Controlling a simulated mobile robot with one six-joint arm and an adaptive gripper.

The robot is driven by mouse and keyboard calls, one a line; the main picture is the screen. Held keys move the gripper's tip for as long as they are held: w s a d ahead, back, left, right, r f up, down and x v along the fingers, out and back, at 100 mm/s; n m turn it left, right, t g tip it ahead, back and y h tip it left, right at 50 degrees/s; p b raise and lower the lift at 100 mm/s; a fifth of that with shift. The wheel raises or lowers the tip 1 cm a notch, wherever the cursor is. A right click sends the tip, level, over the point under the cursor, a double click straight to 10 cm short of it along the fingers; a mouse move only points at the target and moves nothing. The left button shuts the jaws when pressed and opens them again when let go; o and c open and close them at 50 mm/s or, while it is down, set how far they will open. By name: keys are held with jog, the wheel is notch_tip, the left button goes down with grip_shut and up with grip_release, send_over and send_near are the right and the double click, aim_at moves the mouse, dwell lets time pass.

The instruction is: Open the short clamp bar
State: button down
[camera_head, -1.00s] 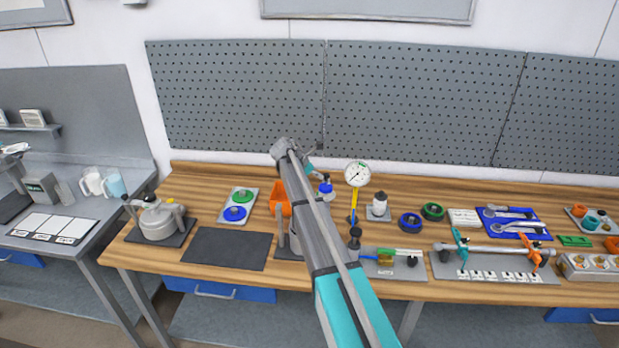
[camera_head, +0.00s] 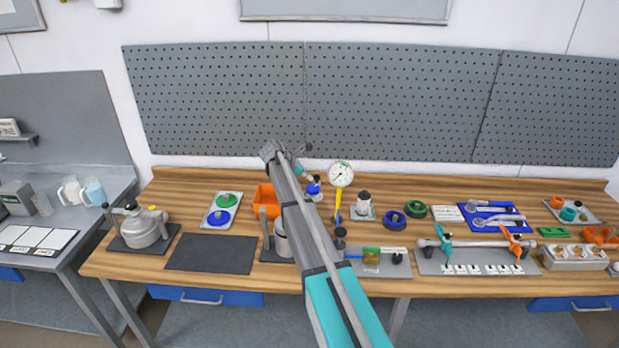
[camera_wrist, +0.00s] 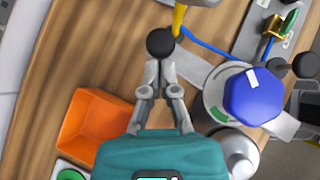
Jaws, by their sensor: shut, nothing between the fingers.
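My gripper (camera_wrist: 160,82) shows in the wrist view with its two grey fingers together and nothing between them. A black ball (camera_wrist: 160,42) lies just ahead of the fingertips; I cannot tell whether they touch. Right of the fingers is a blue knob (camera_wrist: 253,95) on a round grey body, with flat silver arms beside it. In the head view my arm hides the gripper's fingers and part of the bench. A silver bar with teal and orange clamps (camera_head: 475,243) stands at the right. A grey lidded pot (camera_head: 145,229) stands at the left. I cannot tell which part is the short clamp bar.
An orange bin (camera_wrist: 95,130) is close left of the gripper. A dial gauge (camera_head: 341,174) on a yellow stem stands right of my arm. A dark mat (camera_head: 211,254) lies bare on the bench. A perforated panel (camera_head: 400,105) rises behind the bench.

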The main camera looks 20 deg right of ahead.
jog(key=shift+a, duration=0.5)
jog(key=a+f+p+v, duration=0.1)
jog(key=p+v, duration=0.6)
jog(key=v, duration=0.5)
jog(key=shift+w+a+f, duration=0.25)
jog(key=shift+w, duration=0.25)
jog(key=s+a+f+m+y+b, duration=0.2)
jog(key=s+f+m+y+b, duration=0.1)
jog(key=s, duration=1)
jog(key=s+a+f+m+y+b, duration=0.2)
jog(key=s+f+m, duration=0.6)
jog(key=s, duration=0.6)
jog(key=s+a+f+m+y+b, duration=0.2)
jog(key=s+f+m+y+b, duration=0.2)
jog(key=s, duration=0.9)
notch_tip(320, 180, down, 2)
jog(key=m+b, duration=0.2)
jog(key=m, duration=0.1)
jog(key=shift+s+m+g+b, duration=0.2)
jog(key=shift+m+g+b, duration=0.1)
jog(key=shift+m+b, duration=0.1)
